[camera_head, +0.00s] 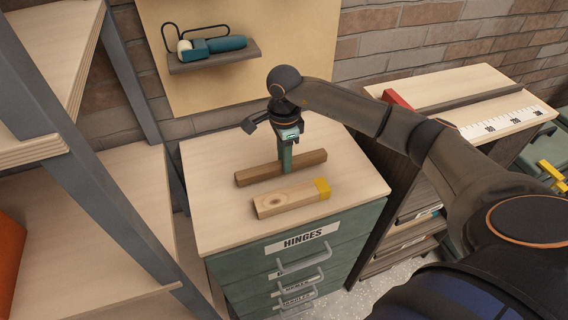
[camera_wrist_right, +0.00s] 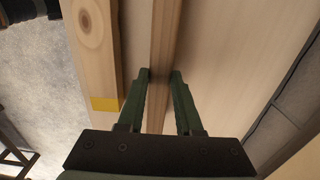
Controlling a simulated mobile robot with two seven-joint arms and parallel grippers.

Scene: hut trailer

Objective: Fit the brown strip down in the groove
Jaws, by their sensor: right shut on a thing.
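The brown strip (camera_head: 255,175) is a long, narrow wooden bar over the light top of a drawer cabinet. My right gripper (camera_head: 287,166) points down and is shut on it near its middle. In the right wrist view the strip (camera_wrist_right: 165,35) runs between the two fingertips (camera_wrist_right: 162,74). I cannot tell whether it rests on the top or hangs just above it. A long dark band (camera_head: 470,92) crosses the pale bench top at the right; it looks like a groove, but its depth is not clear. My left gripper is not in view.
A pale knotted block with a yellow end (camera_head: 285,200) lies in front of the strip. The cabinet top (camera_head: 222,215) is otherwise mostly bare. The bench carries a white scale (camera_head: 505,121) and a red piece (camera_head: 397,98). A tool shelf (camera_head: 215,58) hangs behind; grey rack posts (camera_head: 105,195) stand left.

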